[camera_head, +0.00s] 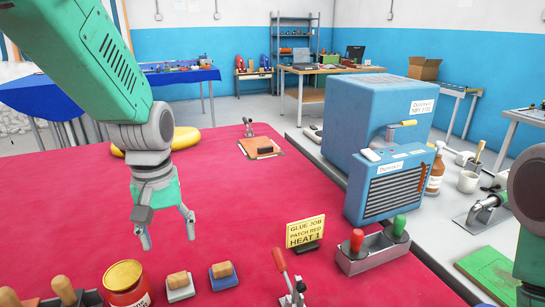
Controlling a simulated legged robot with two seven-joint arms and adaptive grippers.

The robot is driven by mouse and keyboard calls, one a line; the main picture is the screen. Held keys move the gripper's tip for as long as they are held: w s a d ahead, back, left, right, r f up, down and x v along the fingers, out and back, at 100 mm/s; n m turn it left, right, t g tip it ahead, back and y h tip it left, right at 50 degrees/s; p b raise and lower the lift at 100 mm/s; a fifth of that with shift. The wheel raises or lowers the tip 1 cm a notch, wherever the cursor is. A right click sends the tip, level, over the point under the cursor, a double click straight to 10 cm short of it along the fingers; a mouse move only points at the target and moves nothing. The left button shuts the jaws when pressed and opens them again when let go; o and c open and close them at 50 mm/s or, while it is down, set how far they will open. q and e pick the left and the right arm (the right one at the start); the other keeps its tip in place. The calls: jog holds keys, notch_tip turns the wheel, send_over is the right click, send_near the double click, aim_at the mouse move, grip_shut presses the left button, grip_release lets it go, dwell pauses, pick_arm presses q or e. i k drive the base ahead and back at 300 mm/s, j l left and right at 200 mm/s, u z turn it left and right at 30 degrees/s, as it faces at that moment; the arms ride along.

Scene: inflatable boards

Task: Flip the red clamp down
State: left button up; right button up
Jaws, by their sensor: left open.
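The red clamp (279,260) stands at the front edge of the red table, right of the bottom middle. Its red handle tilts up and to the left, above a metal base cut by the bottom edge of the picture. My left gripper (168,240) hangs fingers down over the red table, to the left of the clamp and apart from it. Its fingers are spread and hold nothing. Parts of my right arm show at the right edge, but its gripper is out of the picture.
A yellow sign (305,231) stands just behind the clamp. A grey box with red and green handles (370,252) is to its right. Wooden-topped blocks (223,275) and an orange-red jar (126,285) stand to its left. A blue machine (388,185) stands farther back. The table's middle is clear.

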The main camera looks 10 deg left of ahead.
aim_at(299, 287)
jog(key=k+l, duration=1.15)
jog(key=k, duration=0.15)
